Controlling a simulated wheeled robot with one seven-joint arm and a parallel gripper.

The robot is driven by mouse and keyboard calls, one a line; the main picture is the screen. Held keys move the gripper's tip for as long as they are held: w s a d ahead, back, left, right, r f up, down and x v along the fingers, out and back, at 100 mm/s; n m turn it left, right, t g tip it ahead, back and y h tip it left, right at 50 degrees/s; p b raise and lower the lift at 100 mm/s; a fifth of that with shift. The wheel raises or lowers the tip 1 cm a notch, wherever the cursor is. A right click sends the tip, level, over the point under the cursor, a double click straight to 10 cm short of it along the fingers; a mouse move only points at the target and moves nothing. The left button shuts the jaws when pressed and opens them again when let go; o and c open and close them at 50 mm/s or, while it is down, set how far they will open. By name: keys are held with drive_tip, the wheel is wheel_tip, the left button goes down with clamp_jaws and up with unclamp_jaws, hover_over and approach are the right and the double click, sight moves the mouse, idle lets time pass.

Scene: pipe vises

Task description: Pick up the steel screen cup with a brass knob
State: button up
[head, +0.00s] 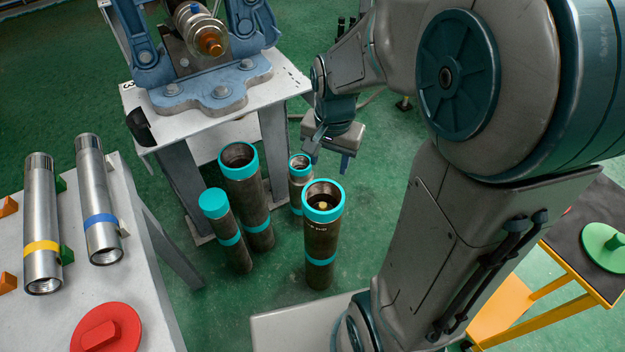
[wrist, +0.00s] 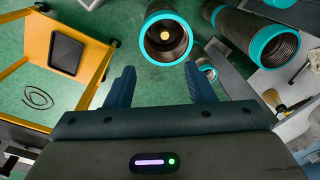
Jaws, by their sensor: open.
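A small brass knob (head: 323,207) shows down inside the teal-rimmed mouth of the front dark pipe (head: 320,245), which stands upright on the floor. The wrist view also shows the brass knob (wrist: 163,36) within that pipe's mouth. The steel cup around the knob is mostly hidden by the pipe wall. My gripper (head: 331,146) is open and empty, above and behind this pipe in the head view. In the wrist view my gripper's fingers (wrist: 161,82) are apart, with the pipe mouth beyond them and nothing between them.
Several teal-banded pipes stand close together, including a wide one (head: 249,195) and a capped one (head: 226,232). A blue vise (head: 213,88) on a white stand is behind. A left table (head: 140,275) holds two steel pipes and a red disc. A yellow-framed table (head: 570,245) is at right.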

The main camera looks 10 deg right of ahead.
drive_tip(key=w+f+m+b, duration=0.3)
drive_tip(key=f+b, duration=0.1)
drive_tip(key=f, duration=0.5)
drive_tip(key=b, duration=0.2)
hover_over(323, 205)
drive_tip(key=shift+g, duration=0.3)
wheel_tip(323, 205, down, 7)
drive_tip(key=shift+f, duration=0.15)
wheel_tip(323, 205, down, 7)
drive_tip(key=shift+r+b, duration=0.15)
drive_tip(key=shift+b, duration=0.95)
clamp_jaws()
